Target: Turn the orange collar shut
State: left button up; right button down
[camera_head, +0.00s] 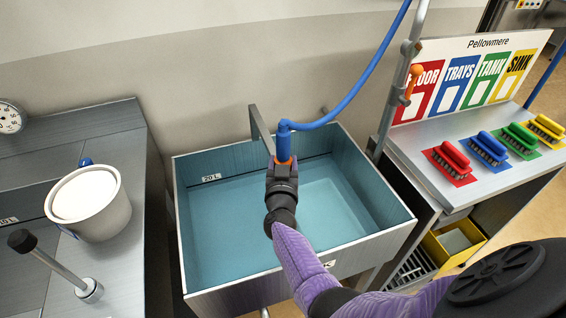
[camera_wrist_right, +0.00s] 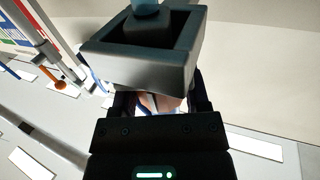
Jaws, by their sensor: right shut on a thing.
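A blue hose (camera_head: 352,92) comes down from the top and ends in a blue elbow fitting (camera_head: 284,138) over the tank. The orange collar (camera_head: 283,160) shows as a small strip just below that elbow. My right gripper (camera_head: 283,172) is shut on the collar from the near side and covers most of it. In the right wrist view the fingers (camera_wrist_right: 160,104) stand on either side of a small pale orange patch. A grey block in front hides much of the grip there. The collar's turn position cannot be read. My left gripper is not in view.
An open steel tank (camera_head: 190,225) with a teal inside lies under the gripper. A metal bracket (camera_head: 262,130) and a pipe with an orange lever (camera_head: 412,80) stand near. A pail (camera_head: 100,222) is on the left counter; several brushes (camera_head: 452,157) are on the right.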

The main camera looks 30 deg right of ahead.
dwell(0.5)
jog(key=shift+c, duration=1.9)
grip_release()
jog(key=o, duration=0.3)
